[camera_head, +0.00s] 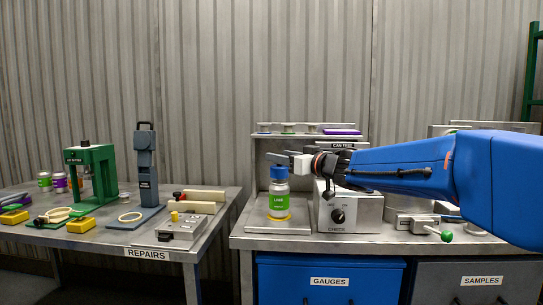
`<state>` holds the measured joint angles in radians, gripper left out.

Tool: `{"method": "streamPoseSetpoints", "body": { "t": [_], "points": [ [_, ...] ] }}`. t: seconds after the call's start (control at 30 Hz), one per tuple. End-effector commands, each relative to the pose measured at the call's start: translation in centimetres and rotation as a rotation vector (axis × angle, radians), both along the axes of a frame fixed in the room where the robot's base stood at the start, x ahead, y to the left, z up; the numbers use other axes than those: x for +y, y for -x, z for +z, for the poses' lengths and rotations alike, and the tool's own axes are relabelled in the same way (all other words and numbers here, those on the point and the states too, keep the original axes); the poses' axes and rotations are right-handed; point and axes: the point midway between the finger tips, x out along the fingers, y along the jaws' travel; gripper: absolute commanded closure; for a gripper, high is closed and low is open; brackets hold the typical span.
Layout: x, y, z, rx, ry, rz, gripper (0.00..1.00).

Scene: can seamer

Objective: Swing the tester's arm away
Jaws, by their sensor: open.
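The can tester (352,208) is a pale box on the right bench with a dark knob marked CHECK and a CAN TEST label partly behind my arm. Left of it, a green-labelled can (278,202) with a blue top (279,173) stands upright on a yellow ring on the tester's plate (262,229). My gripper (284,160) is open, at the height of the blue top and just above it. I cannot tell whether it touches anything. The tester's arm is not clearly distinguishable; my gripper and wrist cover that area.
A shelf (270,136) with small discs and a purple block stands behind the can. My blue arm crosses the right side. A green-knobbed lever (446,236) sits at right. The left bench (225,205) holds a green press (92,177) and a blue-grey stand (146,172).

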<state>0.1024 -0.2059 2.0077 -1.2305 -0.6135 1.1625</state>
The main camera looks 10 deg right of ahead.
Motion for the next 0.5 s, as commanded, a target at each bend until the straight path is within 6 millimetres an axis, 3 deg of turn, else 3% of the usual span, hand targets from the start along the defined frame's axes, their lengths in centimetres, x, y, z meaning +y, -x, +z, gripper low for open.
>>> {"method": "streamPoseSetpoints", "body": {
  "t": [0.2, 0.5],
  "points": [
    [1.5, -3.0, -0.1, 0.001, 0.0, 0.001, 0.53],
    [2.3, -4.6, 0.0, 0.0, 0.0, 0.0, 0.53]
  ]
}}
